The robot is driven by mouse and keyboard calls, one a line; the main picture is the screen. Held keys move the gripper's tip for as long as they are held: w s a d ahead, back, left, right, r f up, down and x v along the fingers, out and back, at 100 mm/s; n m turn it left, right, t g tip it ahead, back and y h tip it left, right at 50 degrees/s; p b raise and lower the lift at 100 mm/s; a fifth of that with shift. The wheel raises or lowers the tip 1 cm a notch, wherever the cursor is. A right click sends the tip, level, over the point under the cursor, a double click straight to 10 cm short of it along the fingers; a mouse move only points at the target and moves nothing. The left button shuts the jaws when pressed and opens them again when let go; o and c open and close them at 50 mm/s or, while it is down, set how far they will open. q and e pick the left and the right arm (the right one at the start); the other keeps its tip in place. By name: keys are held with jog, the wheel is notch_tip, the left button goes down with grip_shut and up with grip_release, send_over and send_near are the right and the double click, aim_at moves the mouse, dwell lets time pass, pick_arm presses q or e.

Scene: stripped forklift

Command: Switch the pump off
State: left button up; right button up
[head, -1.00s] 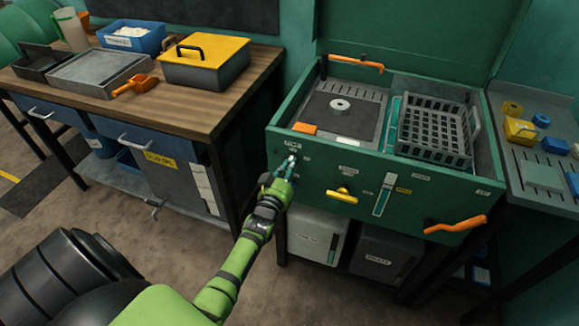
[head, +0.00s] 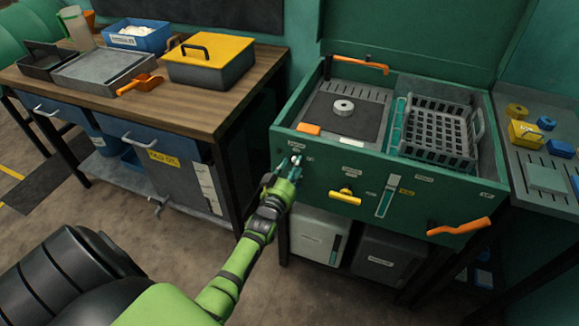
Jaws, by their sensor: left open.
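The green washing cabinet (head: 330,172) stands at centre right. On the left of its front panel is a small pale switch (head: 295,160) under a small label (head: 295,147) too small to read; I cannot tell whether it is the pump's or which way it is set. My left gripper (head: 284,170) is open, with its fingertips just at or in front of this switch. I cannot tell whether they touch it, and they hide part of the panel. My right gripper is not in view.
A yellow handle (head: 345,197), a level gauge (head: 387,198) and an orange lever (head: 460,226) are also on the panel. A dark basket (head: 438,130) sits in the open tub. A wooden workbench (head: 225,95) stands at left.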

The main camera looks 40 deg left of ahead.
pick_arm(q)
jog(key=v, duration=1.2)
jog(key=shift+f, duration=0.1)
jog(key=s+d+f+m+g+h, duration=0.1)
jog(key=s+d+f+g, duration=0.25)
jog(key=f, duration=0.55)
jog(key=s+d+f+m+g+h, duration=0.1)
jog(key=s+d+f+g+h, duration=0.3)
jog(key=f, duration=0.6)
jog(key=s+d+f+m+g+y, duration=0.1)
jog(key=s+d+f, duration=0.1)
jog(key=s+f, duration=0.55)
jog(key=s+f+m+g, duration=0.1)
jog(key=s+f+g, duration=0.3)
jog(key=s, duration=0.7)
jog(key=s+f+m+g, duration=0.1)
jog(key=s+f+g, duration=0.3)
jog(key=s+f, duration=0.5)
jog(key=shift+s+d+f, duration=0.25)
jog(key=shift+s, duration=0.95)
